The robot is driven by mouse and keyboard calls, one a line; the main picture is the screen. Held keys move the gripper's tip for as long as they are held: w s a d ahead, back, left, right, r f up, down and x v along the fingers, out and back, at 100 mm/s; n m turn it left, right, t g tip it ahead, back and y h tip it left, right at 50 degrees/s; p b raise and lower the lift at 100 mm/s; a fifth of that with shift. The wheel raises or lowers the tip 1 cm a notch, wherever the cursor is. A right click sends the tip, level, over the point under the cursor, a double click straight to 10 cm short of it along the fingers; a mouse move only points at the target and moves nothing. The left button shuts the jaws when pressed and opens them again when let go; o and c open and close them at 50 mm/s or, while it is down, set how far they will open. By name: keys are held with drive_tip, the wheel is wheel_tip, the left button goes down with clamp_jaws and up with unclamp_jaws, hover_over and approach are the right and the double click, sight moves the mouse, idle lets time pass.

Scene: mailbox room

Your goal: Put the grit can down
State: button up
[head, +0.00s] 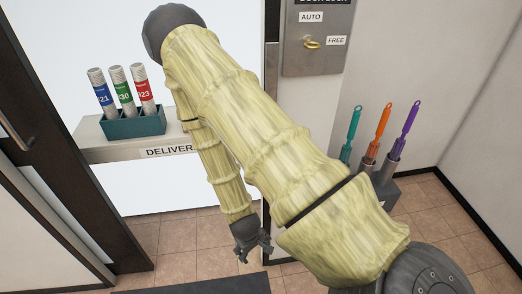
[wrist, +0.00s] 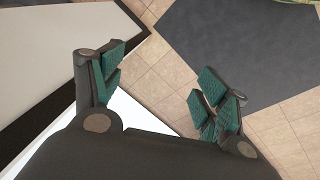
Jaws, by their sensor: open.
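My gripper (head: 254,248) hangs low over the tiled floor, near the edge of a dark mat. In the wrist view my gripper (wrist: 158,92) is open, its green-padded fingers wide apart with nothing between them. No grit can that I can make out shows in either view. My arm covers the middle of the head view and may hide things behind it.
A shelf marked DELIVER (head: 100,150) bears a teal rack (head: 135,124) with three labelled tubes. A stand (head: 384,188) with teal, orange and purple handled tools is at right. A lock panel (head: 318,45) is on the wall. A dark mat (wrist: 245,45) lies on the tiles.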

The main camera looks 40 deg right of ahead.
drive_tip(key=s+a+f+y, duration=0.1)
drive_tip(key=s+a+f, duration=0.1)
drive_tip(key=s+a, duration=0.2)
drive_tip(key=s+a+f+g+y, duration=0.1)
drive_tip(key=s+a, duration=0.3)
drive_tip(key=s, duration=0.6)
drive_tip(key=shift+a+f, duration=0.4)
drive_tip(key=shift+f, duration=0.05)
drive_tip(key=shift+w, duration=0.1)
